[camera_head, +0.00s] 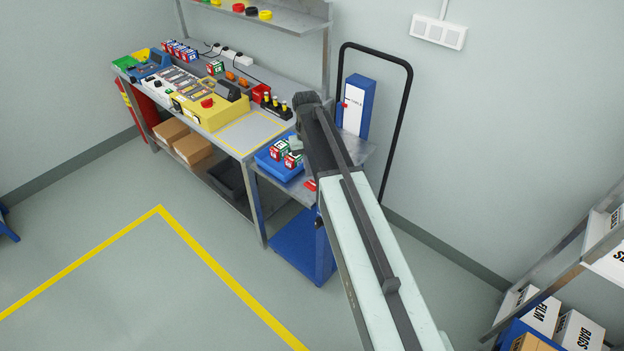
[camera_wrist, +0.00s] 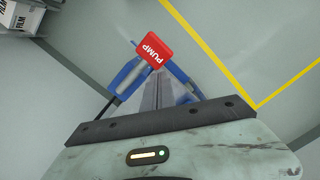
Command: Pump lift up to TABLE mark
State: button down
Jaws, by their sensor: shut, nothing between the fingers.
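The lift is a cart with a grey top (camera_head: 352,159) and a blue base (camera_head: 298,246), beside the bench. A blue post (camera_head: 361,85) at its back carries a white scale with a small red pointer (camera_head: 346,104); small lettering near the pointer looks like TABLE, but exact alignment is unclear. The red PUMP pedal (camera_head: 311,184) is partly covered by my arm. In the wrist view the pedal (camera_wrist: 155,50) lies just past the tips of my gripper (camera_wrist: 160,78), which is shut and empty. I cannot tell whether they touch. The gripper is hidden in the head view.
A blue tray (camera_head: 269,164) with several small boxes stands on the cart top. The bench (camera_head: 248,133) adjoins it at left, with a yellow-outlined bare area. A black handle (camera_head: 408,90) rises behind the cart. Shelving (camera_head: 560,275) stands at right.

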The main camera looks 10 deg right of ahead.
aim_at(312, 183)
jog(key=r+p, duration=0.2)
jog(key=r, duration=0.1)
jog(key=r+p, duration=0.1)
jog(key=r, duration=0.1)
jog(key=shift+w, duration=0.25)
jog(key=shift+f, duration=0.1)
jog(key=shift+p, duration=0.3)
jog(key=s+r+p, duration=0.2)
jog(key=s, duration=0.1)
jog(key=shift+r, duration=0.3)
jog(key=shift+f, duration=0.1)
jog(key=f+b, duration=0.6)
jog(key=shift+s+f+b, duration=0.3)
jog(key=shift+s+f, duration=0.1)
